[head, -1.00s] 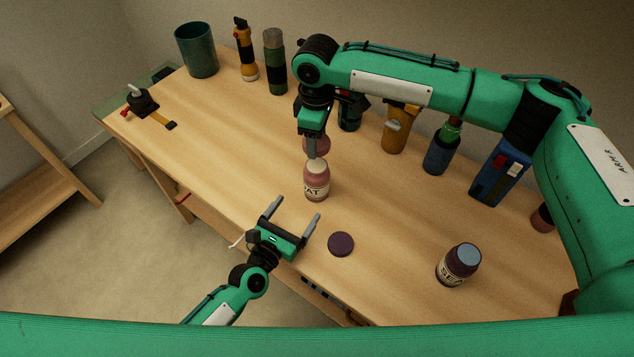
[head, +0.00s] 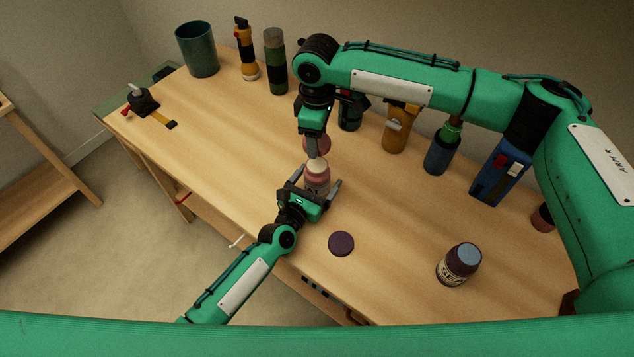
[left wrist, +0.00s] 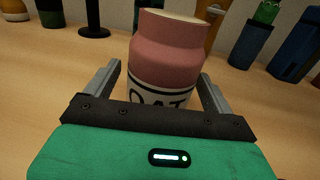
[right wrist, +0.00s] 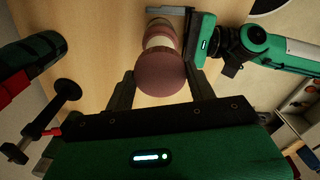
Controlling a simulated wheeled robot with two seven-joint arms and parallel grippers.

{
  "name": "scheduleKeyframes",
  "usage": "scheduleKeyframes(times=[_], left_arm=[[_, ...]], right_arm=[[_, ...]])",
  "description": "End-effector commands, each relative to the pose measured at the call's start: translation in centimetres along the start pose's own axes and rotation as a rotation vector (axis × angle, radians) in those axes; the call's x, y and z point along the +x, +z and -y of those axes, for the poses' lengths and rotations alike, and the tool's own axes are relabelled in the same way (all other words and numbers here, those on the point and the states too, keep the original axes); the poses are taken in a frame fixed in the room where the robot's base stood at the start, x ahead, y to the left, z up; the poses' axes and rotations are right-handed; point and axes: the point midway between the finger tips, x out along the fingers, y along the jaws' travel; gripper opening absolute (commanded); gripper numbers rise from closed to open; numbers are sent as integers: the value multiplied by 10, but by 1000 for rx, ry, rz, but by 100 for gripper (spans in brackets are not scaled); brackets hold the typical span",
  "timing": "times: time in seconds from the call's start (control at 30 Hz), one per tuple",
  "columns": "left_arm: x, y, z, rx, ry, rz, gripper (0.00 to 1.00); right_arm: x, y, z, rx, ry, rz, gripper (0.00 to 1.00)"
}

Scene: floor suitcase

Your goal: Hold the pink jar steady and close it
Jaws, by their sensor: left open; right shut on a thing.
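The pink jar (head: 318,180) stands upright on the bench, its pale top uncovered. In the left wrist view the jar (left wrist: 167,55) with its OAT label sits between the fingers. My left gripper (head: 315,181) is open, one finger on each side of the jar, with gaps visible beside it. My right gripper (head: 315,150) is above the jar, pointing down, and shut on a pink lid (head: 323,145). The lid (right wrist: 161,73) shows as a round disc between the fingers in the right wrist view, apart from the jar (right wrist: 158,36).
A dark purple lid (head: 341,243) lies near the front edge. A purple jar with a blue top (head: 459,265) stands at the right. The bench's left middle is clear.

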Motion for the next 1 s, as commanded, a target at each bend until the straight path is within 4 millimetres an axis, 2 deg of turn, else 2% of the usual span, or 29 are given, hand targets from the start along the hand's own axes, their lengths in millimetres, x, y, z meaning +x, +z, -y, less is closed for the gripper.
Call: scheduleKeyframes(times=[0.07, 0.1, 0.4, 0.43, 0.57, 0.9, 1.0], left_arm=[[0, 0, 0, 0, 0, 0, 87], [0, 0, 0, 0, 0, 0, 83], [0, 0, 0, 1, 0, 0, 24], [0, 0, 0, 1, 0, 0, 20], [-1, 0, 0, 1, 0, 0, 20], [-1, 0, 0, 1, 0, -1, 20], [-1, 0, 0, 1, 0, -1, 20]], right_arm=[[0, 0, 0, 0, 0, 0, 35], [0, 0, 0, 0, 0, 0, 35], [0, 0, 0, 0, 0, 0, 35], [0, 0, 0, 0, 0, 0, 35], [5, 0, 0, 0, -1, 1, 35], [49, 1, 1, 0, 0, 1, 35], [50, 0, 0, 0, 1, 0, 35]])
